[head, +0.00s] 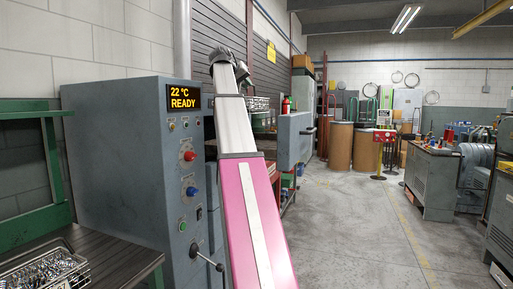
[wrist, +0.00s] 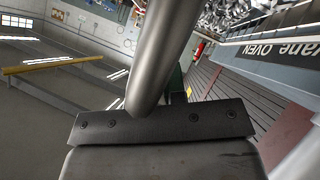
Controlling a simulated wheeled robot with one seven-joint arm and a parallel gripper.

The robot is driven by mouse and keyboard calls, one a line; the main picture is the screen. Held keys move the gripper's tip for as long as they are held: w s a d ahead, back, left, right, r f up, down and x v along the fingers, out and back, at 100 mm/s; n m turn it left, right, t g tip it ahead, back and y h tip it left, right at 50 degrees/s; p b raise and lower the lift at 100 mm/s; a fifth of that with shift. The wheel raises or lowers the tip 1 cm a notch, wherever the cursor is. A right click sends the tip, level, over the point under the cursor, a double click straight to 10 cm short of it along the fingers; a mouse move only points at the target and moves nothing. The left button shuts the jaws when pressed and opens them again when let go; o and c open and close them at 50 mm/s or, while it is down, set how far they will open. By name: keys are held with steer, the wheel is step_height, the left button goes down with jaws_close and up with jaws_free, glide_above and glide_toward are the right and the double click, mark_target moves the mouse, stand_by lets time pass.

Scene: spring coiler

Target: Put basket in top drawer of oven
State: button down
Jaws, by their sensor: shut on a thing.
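A wire basket (head: 259,103) with metal parts in it shows in the head view just right of my arm, near the top of the open oven drawer. Its springs (wrist: 242,14) show at the top of the wrist view. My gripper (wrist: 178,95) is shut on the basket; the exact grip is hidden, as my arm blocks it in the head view. The oven (head: 130,165) stands at the left and reads "22 °C READY". I cannot tell whether the basket touches the drawer.
Another wire basket of metal parts (head: 42,272) sits on the bench (head: 110,262) at the lower left. A lever (head: 205,257) sticks out from the oven's front. Brown drums (head: 341,146) and grey machines (head: 433,180) stand farther back. The floor (head: 345,215) at centre right is clear.

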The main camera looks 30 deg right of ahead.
step_height(320, 180, down, 4)
steer(key=shift+r, duration=0.1)
steer(key=shift+d+f, duration=0.1)
steer(key=shift+f, duration=0.55)
steer(key=x, duration=0.4)
steer(key=s+x, duration=0.1)
steer(key=x, duration=0.8)
steer(key=shift+s+d+f, duration=0.2)
steer(key=shift+s+d, duration=0.05)
steer(key=shift+s, duration=0.05)
steer(key=shift+f, duration=2.15)
steer(key=c, duration=1.2)
jaws_free()
steer(key=v, duration=1.2)
steer(key=shift+d, duration=0.1)
